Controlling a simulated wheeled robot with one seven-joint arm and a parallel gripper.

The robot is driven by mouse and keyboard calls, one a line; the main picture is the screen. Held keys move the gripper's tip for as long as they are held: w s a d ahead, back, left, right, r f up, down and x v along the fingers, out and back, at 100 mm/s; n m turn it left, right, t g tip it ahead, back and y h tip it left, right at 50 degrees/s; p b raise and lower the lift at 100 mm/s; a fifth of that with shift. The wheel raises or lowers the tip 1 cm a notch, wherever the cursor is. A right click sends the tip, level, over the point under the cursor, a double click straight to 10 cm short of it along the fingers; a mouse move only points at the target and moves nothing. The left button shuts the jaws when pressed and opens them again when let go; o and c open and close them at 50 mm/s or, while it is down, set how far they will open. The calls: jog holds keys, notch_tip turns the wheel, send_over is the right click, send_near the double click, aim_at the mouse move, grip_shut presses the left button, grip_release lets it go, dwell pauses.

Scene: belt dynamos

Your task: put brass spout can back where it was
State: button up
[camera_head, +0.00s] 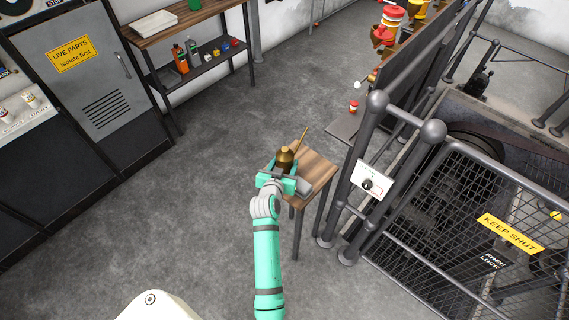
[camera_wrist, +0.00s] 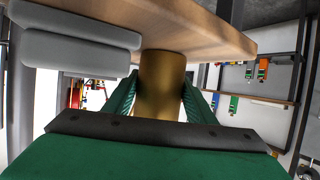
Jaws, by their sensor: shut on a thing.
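The brass spout can (camera_head: 285,158) has a thin spout slanting up to the right in the head view. My gripper (camera_head: 282,179) is shut on it, with a finger on each side of its body. In the wrist view the can's brass body (camera_wrist: 162,85) stands between the green fingers (camera_wrist: 158,97). The can is at the left part of a small wooden table (camera_head: 316,166). The table's wooden top (camera_wrist: 205,38) shows close beyond the can in the wrist view. I cannot tell whether the can touches the table. Its lower part is hidden by my gripper in the head view.
A grey block-like thing (camera_head: 304,187) lies at the table's near edge. A shelf bench (camera_head: 190,20) and grey cabinet (camera_head: 85,70) stand at left. Floor between is clear.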

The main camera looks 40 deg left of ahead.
jog(key=shift+w+f, duration=0.1)
jog(key=o, duration=1.3)
jog(key=shift+d, duration=0.1)
jog(key=v, duration=1.2)
jog(key=s+d+f+m+h, duration=0.1)
jog(key=s+d+f, duration=0.1)
jog(key=s+d, duration=0.55)
jog(key=s+d+f, duration=0.2)
jog(key=s+d, duration=0.2)
jog(key=d, duration=0.7)
jog(key=s+d+r+m+t+h, duration=0.1)
jog(key=s+d+r, duration=0.2)
jog(key=s+d, duration=0.1)
jog(key=s+d+r+m+t+h, duration=0.1)
jog(key=s+d+r, duration=0.2)
jog(key=s+d, duration=0.2)
jog(key=s+d+r+m+t+h, duration=0.1)
jog(key=s+d+r+h, duration=0.1)
jog(key=s+d+r, duration=0.2)
jog(key=shift+s+d, duration=0.3)
jog(key=shift+s, duration=0.45)
jog(key=shift+s+d, duration=0.3)
jog(key=shift+s, duration=0.45)
